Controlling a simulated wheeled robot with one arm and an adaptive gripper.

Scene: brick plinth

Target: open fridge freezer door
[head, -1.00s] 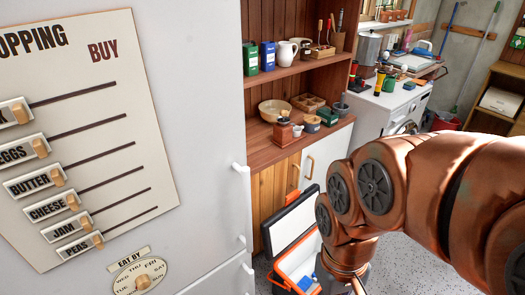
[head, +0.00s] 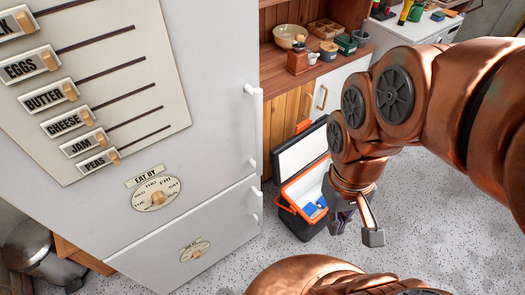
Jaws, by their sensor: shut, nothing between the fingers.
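The white fridge freezer (head: 215,140) fills the left of the head view, with its large upper door shut. Its lower freezer door (head: 225,245) is also shut, below a horizontal seam. The upper door has a white bar handle (head: 253,125) on its right edge. The lower door has a shorter white handle (head: 257,205) near its upper right corner. My gripper (head: 357,227) points down, to the right of the lower handle and apart from it. It is shut and empty, with its fingers partly hidden by one another.
An open black and orange cool box (head: 308,190) stands on the floor between the fridge and my gripper. A wooden cabinet (head: 300,115) stands behind it. A metal bin (head: 35,255) is at the lower left. Speckled floor (head: 240,270) is clear before the fridge.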

